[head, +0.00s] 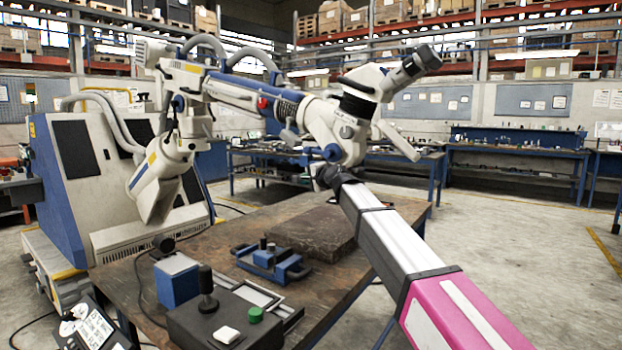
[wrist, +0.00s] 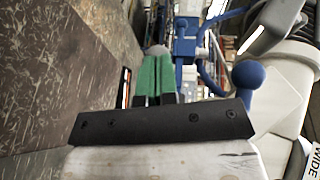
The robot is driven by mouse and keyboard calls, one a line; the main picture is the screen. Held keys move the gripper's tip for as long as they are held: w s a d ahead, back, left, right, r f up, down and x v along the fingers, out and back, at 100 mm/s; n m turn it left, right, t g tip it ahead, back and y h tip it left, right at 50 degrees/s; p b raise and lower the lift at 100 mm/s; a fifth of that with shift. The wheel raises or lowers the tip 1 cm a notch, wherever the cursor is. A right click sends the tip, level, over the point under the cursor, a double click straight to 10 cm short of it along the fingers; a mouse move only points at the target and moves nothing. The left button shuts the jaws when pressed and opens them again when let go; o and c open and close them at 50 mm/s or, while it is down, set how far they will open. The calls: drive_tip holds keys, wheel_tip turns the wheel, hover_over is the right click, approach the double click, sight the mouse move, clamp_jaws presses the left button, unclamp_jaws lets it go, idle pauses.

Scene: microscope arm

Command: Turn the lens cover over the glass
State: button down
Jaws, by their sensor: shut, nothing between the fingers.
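The microscope head (head: 352,118), white with a dark eyepiece, hangs at the end of a jointed white and blue arm in the head view. My gripper (wrist: 155,62) shows in the wrist view as two green fingers side by side, shut and empty. In the head view my arm's dark end is just below the microscope head, and the fingers are hidden. A blue ball knob (wrist: 248,74) on the white housing is right of my fingers, apart from them. A pale flap (head: 399,141) sticks out right of the head. I cannot tell which part is the lens cover or glass.
A worn brown table (head: 215,243) stands below, with a blue vise (head: 272,263), a dark slab (head: 312,232) and a joystick box (head: 222,318). The microscope's white and blue stand (head: 85,180) is at left. Open floor lies to the right.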

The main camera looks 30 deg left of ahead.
idle(0.5)
drive_tip(key=s+d+r, duration=0.2)
drive_tip(key=s+d, duration=0.7)
drive_tip(key=w+d+f+n+h, duration=0.1)
drive_tip(key=w+d+f+h, duration=0.2)
drive_tip(key=d+f, duration=0.75)
drive_tip(key=w+d+f+g+h, duration=0.1)
drive_tip(key=w+d+f+h, duration=0.15)
drive_tip(key=d+f, duration=0.8)
drive_tip(key=w+d+f+n+h, duration=0.1)
drive_tip(key=w+d+f+h, duration=0.25)
drive_tip(key=d+f, duration=0.7)
drive_tip(key=s+d+f+g+h, duration=0.1)
drive_tip(key=s+d+f, duration=0.4)
drive_tip(key=d, duration=0.6)
drive_tip(key=s+d+f+n+g+h, duration=0.1)
drive_tip(key=s+d+f+g+h, duration=0.1)
drive_tip(key=d+f, duration=0.8)
drive_tip(key=s+d+f+n+g+h, duration=0.1)
drive_tip(key=s+d+f+g+h, duration=0.1)
drive_tip(key=s+d+f, duration=0.5)
drive_tip(key=d+f+g, duration=0.1)
drive_tip(key=d, duration=0.3)
drive_tip(key=shift+s+d+g, duration=0.3)
